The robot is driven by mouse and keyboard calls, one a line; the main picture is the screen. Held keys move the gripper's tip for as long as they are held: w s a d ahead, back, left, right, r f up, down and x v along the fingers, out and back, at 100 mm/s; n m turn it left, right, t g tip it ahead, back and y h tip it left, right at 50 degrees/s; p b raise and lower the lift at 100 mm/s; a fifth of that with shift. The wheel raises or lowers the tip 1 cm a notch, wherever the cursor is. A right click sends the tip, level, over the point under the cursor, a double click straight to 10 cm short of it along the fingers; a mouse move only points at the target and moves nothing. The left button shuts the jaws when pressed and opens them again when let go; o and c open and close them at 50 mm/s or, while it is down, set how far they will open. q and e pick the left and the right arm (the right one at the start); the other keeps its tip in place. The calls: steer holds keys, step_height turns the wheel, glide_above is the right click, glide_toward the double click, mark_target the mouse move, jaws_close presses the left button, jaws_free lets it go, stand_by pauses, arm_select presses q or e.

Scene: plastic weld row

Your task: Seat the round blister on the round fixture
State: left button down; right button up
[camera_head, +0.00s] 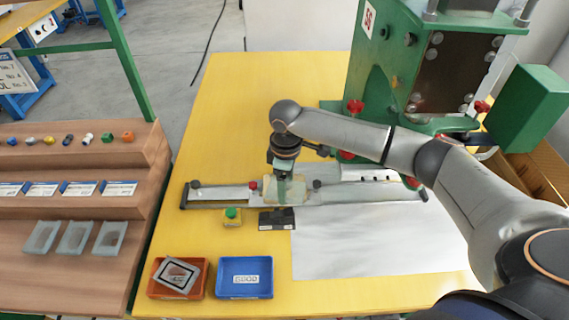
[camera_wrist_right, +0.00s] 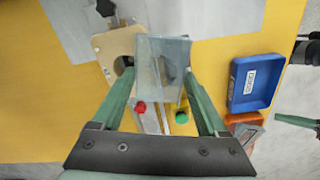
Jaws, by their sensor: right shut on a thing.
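My right gripper (camera_head: 283,190) is over the slide rail in the head view. In the right wrist view its two green fingers (camera_wrist_right: 160,95) are shut on a clear blister (camera_wrist_right: 163,62), which shows as a flat rectangular piece; its cavity shape is unclear. In the head view the fixture (camera_head: 299,186) is partly hidden by my gripper. A green bar (camera_wrist_right: 296,122) at the wrist view's right may belong to my left gripper; its jaws are unclear.
A yellow green-button box (camera_head: 232,221) and black block (camera_head: 277,222) sit before the rail (camera_head: 350,196). Blister trays (camera_head: 75,238) lie on the left shelf. A green press (camera_head: 395,75) stands behind.

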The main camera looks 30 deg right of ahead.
steer(key=w+n+b, duration=0.1)
steer(key=w+d+n+b, duration=0.1)
steer(key=w, duration=0.1)
steer(key=w+d+f+n+b, duration=0.1)
steer(key=w, duration=0.1)
steer(key=shift+d+f, duration=0.1)
steer(key=shift+d, duration=0.05)
stand_by(0.6)
steer(key=shift+p, duration=1.05)
stand_by(1.1)
steer(key=shift+f+b, duration=0.65)
steer(key=shift+f, duration=0.7)
stand_by(0.6)
